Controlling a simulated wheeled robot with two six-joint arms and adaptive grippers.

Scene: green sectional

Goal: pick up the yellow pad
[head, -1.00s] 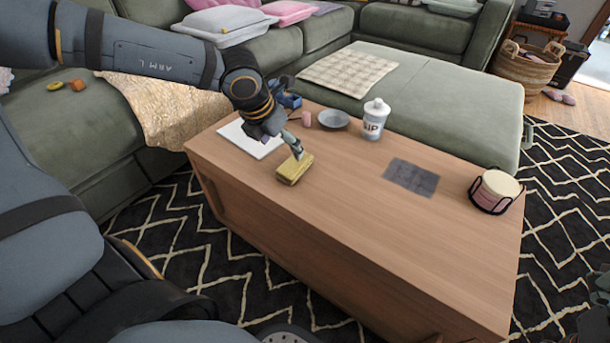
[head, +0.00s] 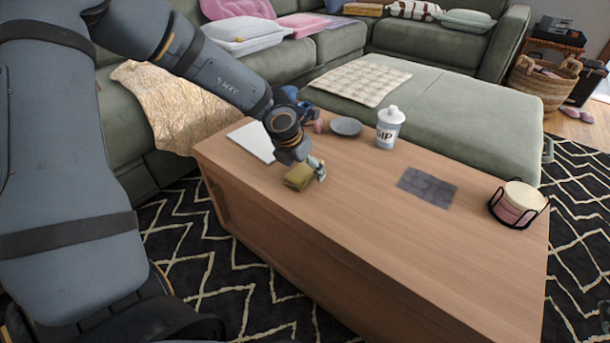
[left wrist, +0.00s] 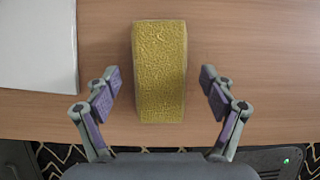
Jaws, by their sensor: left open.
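The yellow pad (head: 299,177) lies on the wooden coffee table near its front left edge. In the left wrist view the yellow pad (left wrist: 160,72) is a rough-textured block, upright in the picture and between my open fingers. My left gripper (head: 312,168) is just above and beside the pad in the head view. In the left wrist view my left gripper (left wrist: 160,90) has its fingertips spread on either side of the pad, with a gap on both sides. Nothing is held. My right gripper is not seen.
On the table (head: 370,240) are a white sheet (head: 250,141), a grey dish (head: 346,126), a white bottle (head: 389,128), a dark grey mat (head: 428,187) and a wire holder with round coasters (head: 518,204). The table's middle front is clear.

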